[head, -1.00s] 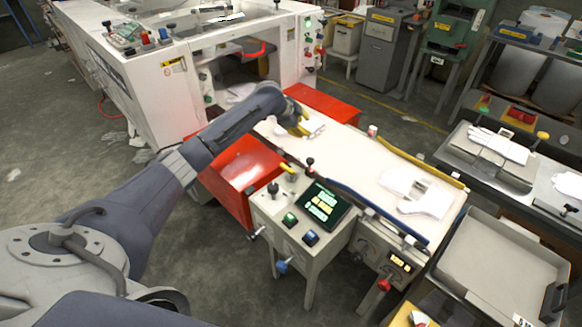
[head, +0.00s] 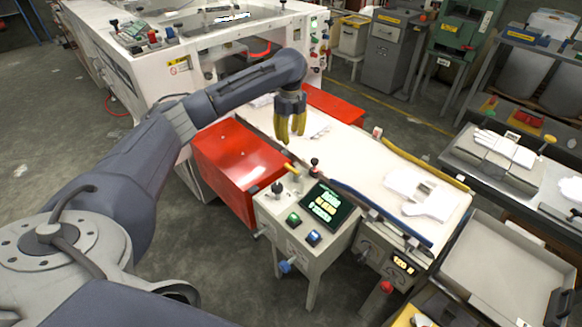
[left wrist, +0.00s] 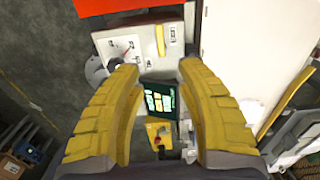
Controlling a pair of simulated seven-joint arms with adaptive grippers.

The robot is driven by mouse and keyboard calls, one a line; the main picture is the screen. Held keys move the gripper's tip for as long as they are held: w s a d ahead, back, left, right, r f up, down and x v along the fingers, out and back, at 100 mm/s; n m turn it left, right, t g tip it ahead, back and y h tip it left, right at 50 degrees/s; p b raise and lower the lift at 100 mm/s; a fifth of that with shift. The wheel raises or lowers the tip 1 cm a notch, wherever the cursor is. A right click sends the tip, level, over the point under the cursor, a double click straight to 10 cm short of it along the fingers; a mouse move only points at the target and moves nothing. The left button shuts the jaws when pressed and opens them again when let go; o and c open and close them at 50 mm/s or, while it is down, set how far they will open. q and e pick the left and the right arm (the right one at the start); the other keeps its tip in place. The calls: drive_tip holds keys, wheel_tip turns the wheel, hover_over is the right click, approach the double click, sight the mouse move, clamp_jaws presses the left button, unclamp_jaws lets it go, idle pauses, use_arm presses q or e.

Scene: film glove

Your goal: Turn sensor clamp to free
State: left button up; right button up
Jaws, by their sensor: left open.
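The control box (head: 300,225) with a green-lettered screen (head: 325,203) stands at the near left corner of the white table. A short yellow lever (head: 291,168) sticks out at its top edge, beside two dark knobs; it also shows in the left wrist view (left wrist: 160,40). I cannot read which control is the sensor clamp. My left gripper (head: 290,136) has yellow fingers, is open and empty, and points down above the far side of the box. In the left wrist view the fingers (left wrist: 158,72) frame the screen and lever, apart from both. My right gripper is not in view.
The white table (head: 360,165) carries white gloves (head: 424,193) at its right end. A red cover (head: 238,160) stands left of the box. A large white machine (head: 180,75) is behind my arm. A grey tray (head: 500,265) is at lower right.

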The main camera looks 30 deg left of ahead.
sight(290, 167)
use_arm(q)
wheel_tip(290, 167, down, 15)
drive_tip(key=shift+f, duration=0.15)
idle(0.4)
clamp_jaws()
idle(0.3)
